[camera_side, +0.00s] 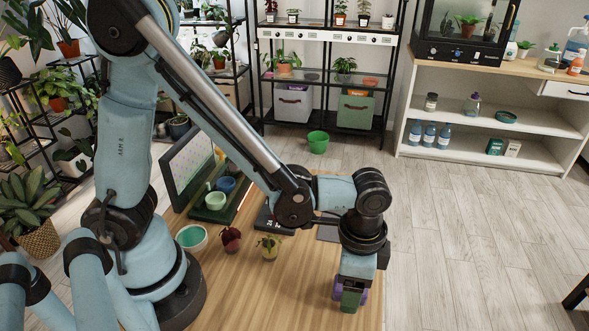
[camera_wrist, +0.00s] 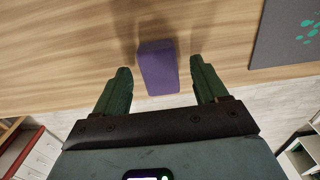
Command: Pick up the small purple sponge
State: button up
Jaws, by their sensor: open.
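The small purple sponge (camera_wrist: 157,68) is a rectangular block on the wooden table, near its edge. In the wrist view it lies between the two green fingers of my gripper (camera_wrist: 160,90), with a gap on each side, wider on the right. In the side view my gripper (camera_side: 351,298) points down at the right side of the table. The sponge (camera_side: 337,289) shows there only as a bit of purple beside the fingers, which partly hide it. My gripper is open and holds nothing.
The wooden table (camera_side: 270,300) holds two small potted plants (camera_side: 231,238), (camera_side: 269,246) and a white-and-teal bowl (camera_side: 191,238) to the left. A dark grey mat (camera_wrist: 285,35) lies right of the sponge in the wrist view. The table around the sponge is otherwise clear.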

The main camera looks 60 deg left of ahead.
jog(key=shift+c, duration=0.4)
jog(key=c, duration=1)
jog(key=shift+r, duration=0.1)
jog(key=shift+c, duration=0.2)
jog(key=shift+r, duration=0.45)
jog(key=r, duration=0.3)
jog(key=shift+s+d+r, duration=0.25)
jog(key=shift+s+r, duration=0.05)
jog(key=shift+s, duration=0.1)
jog(key=s+d+r, duration=0.5)
jog(key=s+r, duration=0.1)
jog(key=s, duration=0.3)
jog(key=shift+s+r, duration=0.2)
jog(key=shift+d, duration=0.1)
